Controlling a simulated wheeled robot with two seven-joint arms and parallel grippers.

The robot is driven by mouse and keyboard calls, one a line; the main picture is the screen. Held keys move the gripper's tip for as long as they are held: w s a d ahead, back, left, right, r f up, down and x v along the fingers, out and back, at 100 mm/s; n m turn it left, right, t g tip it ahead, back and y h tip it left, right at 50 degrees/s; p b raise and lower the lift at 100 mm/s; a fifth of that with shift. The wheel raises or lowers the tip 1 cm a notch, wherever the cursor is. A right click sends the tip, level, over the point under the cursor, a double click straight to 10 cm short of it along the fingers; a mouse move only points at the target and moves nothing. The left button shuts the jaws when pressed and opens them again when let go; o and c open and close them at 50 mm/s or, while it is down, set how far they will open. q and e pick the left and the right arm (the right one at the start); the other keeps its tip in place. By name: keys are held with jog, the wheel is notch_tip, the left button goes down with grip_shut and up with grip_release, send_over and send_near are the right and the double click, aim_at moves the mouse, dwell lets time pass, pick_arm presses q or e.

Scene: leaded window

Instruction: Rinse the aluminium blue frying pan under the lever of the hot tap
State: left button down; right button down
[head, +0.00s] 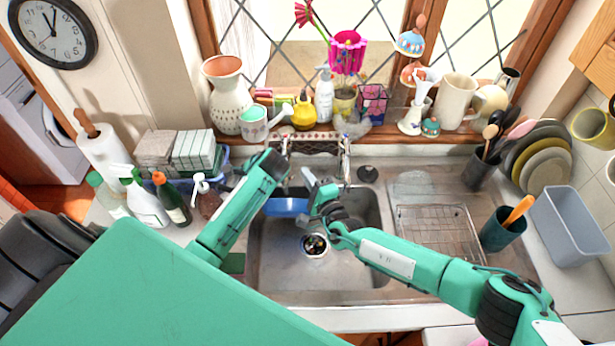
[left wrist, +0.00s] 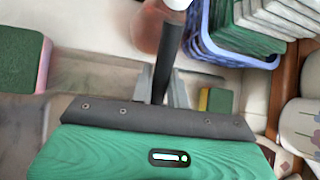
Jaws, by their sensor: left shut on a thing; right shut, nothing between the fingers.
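The blue frying pan (head: 287,207) is over the back left of the sink, below the taps, partly hidden by my left arm. My left gripper's fingers are hidden in the head view. In the left wrist view, my left gripper (left wrist: 164,88) is shut on a dark bar-like handle (left wrist: 169,55), apparently the pan's; the pan's body is not in that view. The taps (head: 346,167) stand at the sink's back edge; which is hot, and whether water runs, I cannot tell. My right gripper (head: 309,178) is shut and empty, close in front of the taps, right of the pan.
The sink (head: 280,270) has an open drain (head: 314,245). A wire rack (head: 435,232) lies on the right drainer beside a teal cup (head: 502,229) and a grey tub (head: 568,226). Bottles (head: 148,203) crowd the left counter. Vases and ornaments line the sill.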

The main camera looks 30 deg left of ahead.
pick_arm(q)
jog(key=shift+r, duration=0.1)
jog(key=s+d+r, duration=0.4)
jog(key=s+r, duration=0.1)
jog(key=s, duration=0.3)
jog(key=shift+s+d, duration=0.4)
jog(key=shift+w+f, duration=0.1)
jog(key=shift+w, duration=0.05)
dwell(0.8)
jog(key=shift+w+a+f, duration=0.8)
jog(key=shift+w, duration=0.6)
jog(key=shift+w+a+f, duration=0.75)
jog(key=shift+w+f, duration=0.05)
jog(key=shift+w, duration=0.6)
jog(key=shift+w+a+f, duration=0.8)
jog(key=shift+w, duration=0.6)
